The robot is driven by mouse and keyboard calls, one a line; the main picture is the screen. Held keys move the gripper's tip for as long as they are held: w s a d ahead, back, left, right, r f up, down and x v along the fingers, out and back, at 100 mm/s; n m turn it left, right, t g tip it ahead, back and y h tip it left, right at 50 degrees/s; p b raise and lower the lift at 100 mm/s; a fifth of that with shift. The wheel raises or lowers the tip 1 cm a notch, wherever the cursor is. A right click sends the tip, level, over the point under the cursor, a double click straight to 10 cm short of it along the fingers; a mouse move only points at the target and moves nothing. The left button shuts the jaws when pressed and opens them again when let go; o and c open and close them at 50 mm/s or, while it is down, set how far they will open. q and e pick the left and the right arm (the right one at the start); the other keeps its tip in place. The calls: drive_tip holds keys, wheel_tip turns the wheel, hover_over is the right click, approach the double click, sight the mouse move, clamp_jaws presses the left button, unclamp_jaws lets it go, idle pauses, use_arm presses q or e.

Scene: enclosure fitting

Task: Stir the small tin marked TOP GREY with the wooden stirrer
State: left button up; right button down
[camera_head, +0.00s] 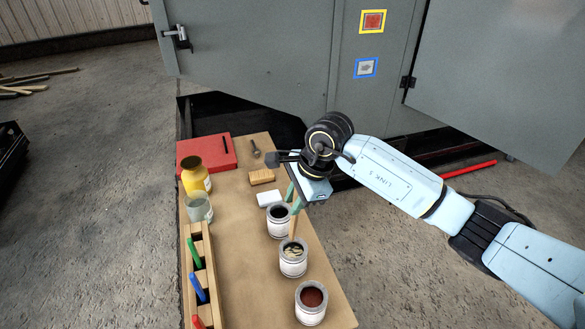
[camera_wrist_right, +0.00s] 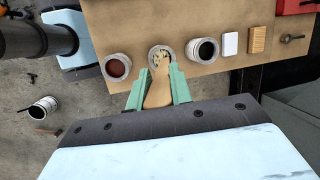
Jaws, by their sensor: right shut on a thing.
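My right gripper (camera_head: 294,199) is shut on the wooden stirrer (camera_head: 294,227), above the bench. In the right wrist view the stirrer (camera_wrist_right: 159,92) sits between the green fingers and points down at the middle tin (camera_wrist_right: 153,53). In the head view its lower end reaches the mouth of this tin (camera_head: 292,268), which has streaky pale and dark contents. Whether the end touches the paint is hard to tell. A tin with dark contents (camera_head: 279,232) and a tin with red-brown contents (camera_head: 310,316) stand either side. The labels are too small to read. My left gripper is out of view.
The bench (camera_head: 245,270) also holds a wooden rack (camera_head: 210,282) with coloured pens, a glass jar (camera_head: 199,208), a yellow bottle (camera_head: 194,175), a red case (camera_head: 205,153), a white block (camera_head: 269,198) and a wooden block (camera_head: 261,177). A grey cabinet (camera_head: 260,60) stands behind.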

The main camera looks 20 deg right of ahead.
drive_tip(key=shift+w+d+r+m, duration=0.2)
drive_tip(key=shift+w+d+m, duration=0.05)
drive_tip(key=shift+d+m, duration=0.15)
drive_tip(key=shift+s+a+f, duration=0.1)
drive_tip(key=shift+s+f, duration=0.1)
drive_tip(key=shift+f, duration=0.3)
wheel_tip(320, 180, down, 10)
drive_tip(key=b, duration=0.8)
drive_tip(key=shift+w, duration=0.2)
drive_tip(key=shift+b, duration=0.3)
